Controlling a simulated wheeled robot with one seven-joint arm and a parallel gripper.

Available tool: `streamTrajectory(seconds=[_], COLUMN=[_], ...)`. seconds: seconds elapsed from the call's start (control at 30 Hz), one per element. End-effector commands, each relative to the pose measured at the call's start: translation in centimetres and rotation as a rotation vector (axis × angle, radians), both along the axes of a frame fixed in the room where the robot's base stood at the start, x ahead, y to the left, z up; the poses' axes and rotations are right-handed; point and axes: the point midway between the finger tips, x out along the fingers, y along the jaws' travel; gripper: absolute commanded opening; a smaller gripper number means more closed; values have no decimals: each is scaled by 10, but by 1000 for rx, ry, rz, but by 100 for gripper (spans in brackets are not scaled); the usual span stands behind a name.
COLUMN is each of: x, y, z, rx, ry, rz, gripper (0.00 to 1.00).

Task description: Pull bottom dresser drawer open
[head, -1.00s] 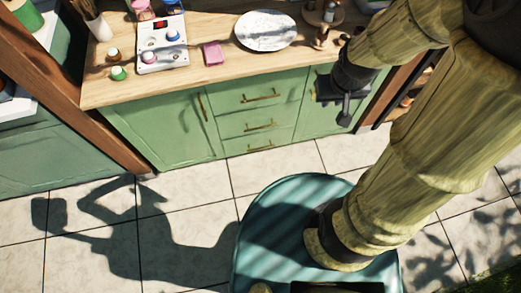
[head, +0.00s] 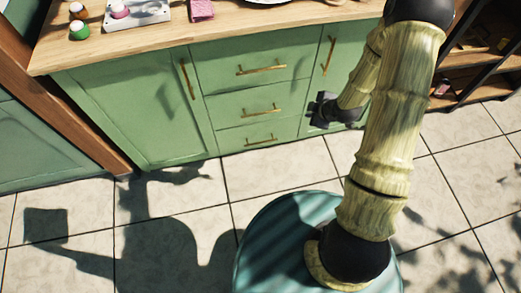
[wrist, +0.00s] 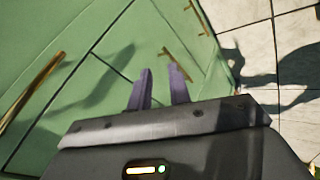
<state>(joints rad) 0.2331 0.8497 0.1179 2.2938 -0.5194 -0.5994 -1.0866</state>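The green dresser (head: 140,108) has a stack of three drawers with brass bar handles. The bottom drawer (head: 236,140) is shut, and its handle (head: 262,140) is in plain view. My gripper (head: 314,110) is in front of the dresser, right of the drawers and above the floor. The wrist view shows my two fingers (wrist: 160,78) apart with nothing between them. One drawer handle (wrist: 180,68), seemingly the middle one, shows just past the right fingertip. Another handle (wrist: 198,17), seemingly the bottom one, is farther off near the floor edge.
The middle drawer handle (head: 261,110) and top drawer handle (head: 261,69) are above. Doors with vertical handles flank the drawers. The countertop (head: 120,42) holds small items. A wooden post (head: 80,115) is at left and an open shelf (head: 480,65) at right. The tiled floor (head: 170,210) is clear in front.

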Motion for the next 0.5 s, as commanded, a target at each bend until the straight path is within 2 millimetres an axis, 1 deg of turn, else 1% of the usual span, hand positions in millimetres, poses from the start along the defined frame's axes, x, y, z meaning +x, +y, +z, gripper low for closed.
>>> streamTrajectory(seconds=[0.03,0.07,0.1,0.17,0.2,0.27,0.3,0.5], x=[1,2,3,4,5,5,4,-2], y=[3,5,8,13,16,21,25,47], z=[-40,-54,-72,-98,-116,-141,-158,-238], rx=[3,3,5,8,10,14,16,32], ry=[-22,-43,-70,-113,-143,-192,-224,-402], rz=[45,74,112,167,201,249,282,414], gripper=[19,19,19,19,19,19,19,19])
